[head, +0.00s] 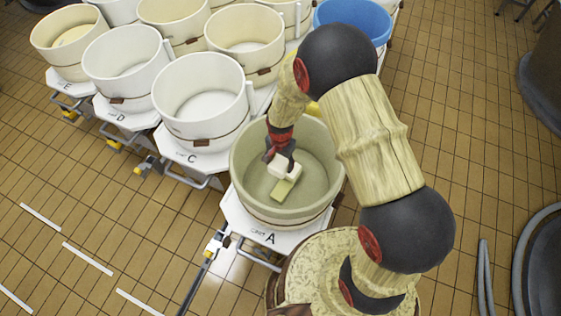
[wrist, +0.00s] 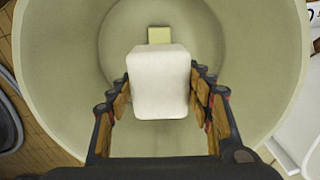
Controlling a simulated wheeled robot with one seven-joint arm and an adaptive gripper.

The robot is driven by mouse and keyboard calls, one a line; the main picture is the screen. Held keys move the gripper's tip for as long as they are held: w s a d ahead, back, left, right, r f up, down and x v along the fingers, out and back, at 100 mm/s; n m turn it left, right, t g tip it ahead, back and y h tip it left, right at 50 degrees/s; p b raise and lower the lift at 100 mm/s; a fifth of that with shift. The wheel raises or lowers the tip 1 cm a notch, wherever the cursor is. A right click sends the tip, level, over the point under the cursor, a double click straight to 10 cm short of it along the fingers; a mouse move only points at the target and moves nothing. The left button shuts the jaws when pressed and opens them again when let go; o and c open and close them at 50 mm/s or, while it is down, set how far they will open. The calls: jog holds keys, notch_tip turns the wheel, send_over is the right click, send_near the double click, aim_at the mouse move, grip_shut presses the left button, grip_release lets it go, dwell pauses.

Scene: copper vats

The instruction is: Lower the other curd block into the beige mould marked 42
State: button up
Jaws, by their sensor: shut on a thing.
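My gripper (head: 280,158) is shut on a white curd block (wrist: 160,82), which also shows in the head view (head: 287,171). The block sits between both fingers, over the inside of a grey-green to beige mould (head: 245,168) on the cart marked A. A smaller pale yellow block (head: 283,190) lies on the mould's floor. In the wrist view the yellow block (wrist: 159,35) appears beyond the white one, partly covered by it. The white block looks apart from the floor, but its exact height is unclear. I cannot read a 42 on any mould.
White moulds stand on carts marked C (head: 200,105) and D (head: 125,70). A cream mould (head: 60,45) on cart E holds something pale yellow. More cream moulds and a blue one (head: 365,20) stand behind. Tiled floor is open at left and right.

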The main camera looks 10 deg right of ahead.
jog(key=shift+f+b, duration=7.3)
jog(key=shift+f, duration=3.8)
jog(key=shift+f+b, duration=0.6)
jog(key=shift+f, duration=0.3)
jog(key=o, duration=1.5)
jog(key=shift+o, duration=0.2)
notch_tip(320, 180, up, 12)
